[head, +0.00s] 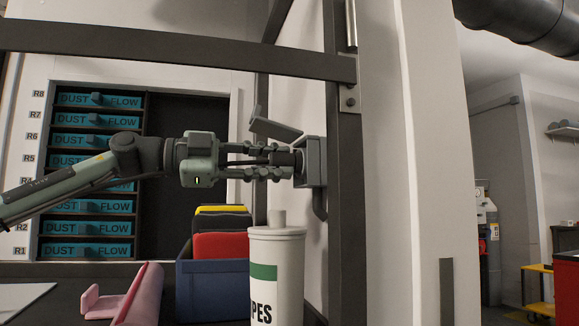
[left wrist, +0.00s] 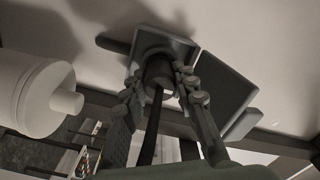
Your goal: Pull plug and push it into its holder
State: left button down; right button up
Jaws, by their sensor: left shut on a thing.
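The plug (head: 284,158) is a dark cylinder at the grey wall socket (head: 315,162), whose lid (head: 276,130) stands tilted open. My left gripper (head: 290,160) comes in level from the left and is shut on the plug. In the left wrist view the fingers (left wrist: 178,82) close around the plug (left wrist: 158,72), and a dark cable (left wrist: 152,125) runs back from it between them. The plug's front end is at the socket (left wrist: 178,46); how deep it sits is hidden. I cannot pick out the holder for certain. My right gripper is not in view.
A white wipes canister (head: 277,262) stands below the gripper. A dark frame post (head: 348,220) stands right of the socket. A rack of blue drawers (head: 95,205) is behind my arm.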

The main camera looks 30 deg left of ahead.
pick_arm(q)
jog(key=shift+b+v, duration=1)
jog(key=shift+v, duration=0.05)
jog(key=shift+b+v, duration=1)
jog(key=shift+v, duration=0.2)
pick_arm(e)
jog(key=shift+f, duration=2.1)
pick_arm(q)
jog(key=shift+s, duration=0.1)
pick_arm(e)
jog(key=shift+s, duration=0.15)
